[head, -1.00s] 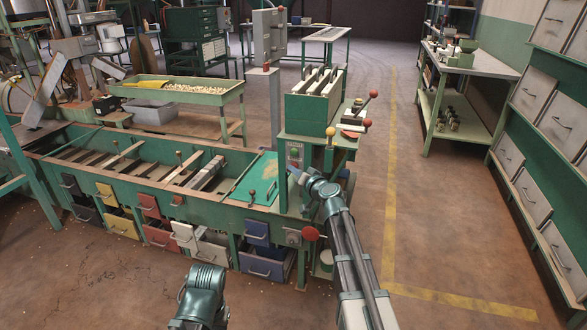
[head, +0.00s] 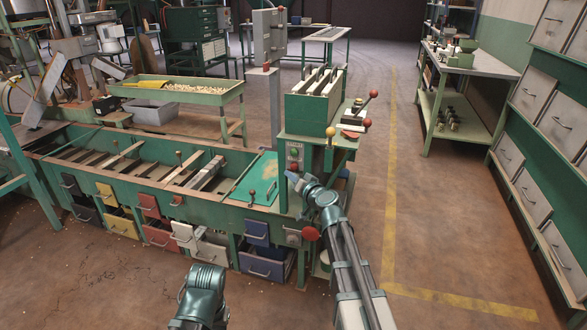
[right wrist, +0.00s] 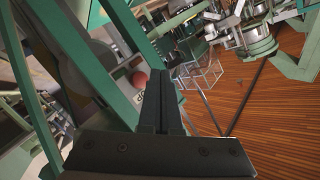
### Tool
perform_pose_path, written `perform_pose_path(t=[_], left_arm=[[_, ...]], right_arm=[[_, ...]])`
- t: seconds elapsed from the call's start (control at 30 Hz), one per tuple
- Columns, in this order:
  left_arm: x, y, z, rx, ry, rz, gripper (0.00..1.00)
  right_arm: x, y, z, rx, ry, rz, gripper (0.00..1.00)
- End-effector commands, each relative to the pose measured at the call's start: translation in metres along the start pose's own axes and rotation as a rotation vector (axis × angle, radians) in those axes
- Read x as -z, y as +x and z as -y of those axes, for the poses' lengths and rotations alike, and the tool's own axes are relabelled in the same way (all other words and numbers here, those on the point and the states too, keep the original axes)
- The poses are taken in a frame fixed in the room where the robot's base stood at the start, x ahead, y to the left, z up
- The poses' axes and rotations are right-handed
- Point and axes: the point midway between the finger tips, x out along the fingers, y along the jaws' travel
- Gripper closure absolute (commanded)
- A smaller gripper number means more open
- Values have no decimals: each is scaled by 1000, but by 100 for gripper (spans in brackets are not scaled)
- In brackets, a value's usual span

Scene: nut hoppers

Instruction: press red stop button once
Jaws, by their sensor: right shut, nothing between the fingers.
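The red stop button (head: 294,167) sits below a green button (head: 294,152) on the upright green post at the bench's right end. In the right wrist view the red button (right wrist: 139,79) is a round red knob beside a partly hidden label, just left of the fingertips. My right gripper (head: 289,176) is shut and empty, its tip just below the red button in the head view. The right wrist view shows its dark fingers (right wrist: 161,75) together. I see no clear contact with the button. Only part of my left arm shows at the bottom; its fingers are hidden.
Levers with red knobs (head: 373,94) and a yellow knob (head: 331,132) stand close to the post. Another red knob (head: 310,233) sticks out below, near my right arm. The green hopper bench (head: 130,170) extends left. The floor to the right is clear.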

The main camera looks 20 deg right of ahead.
Motion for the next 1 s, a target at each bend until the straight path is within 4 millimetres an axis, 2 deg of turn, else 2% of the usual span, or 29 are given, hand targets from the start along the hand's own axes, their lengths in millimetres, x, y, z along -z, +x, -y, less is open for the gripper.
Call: perform_pose_path(t=[0.3, 0.9, 1.0], left_arm=[[0, 0, 0, 0, 0, 0, 100], [0, 0, 0, 0, 0, 0, 100], [0, 0, 0, 0, 0, 0, 100]], right_arm=[[-16, -22, 15, 1, 1, 1, 100], [-16, -22, 16, 0, 1, 0, 100], [-23, -22, 21, 9, -9, 21, 100]])
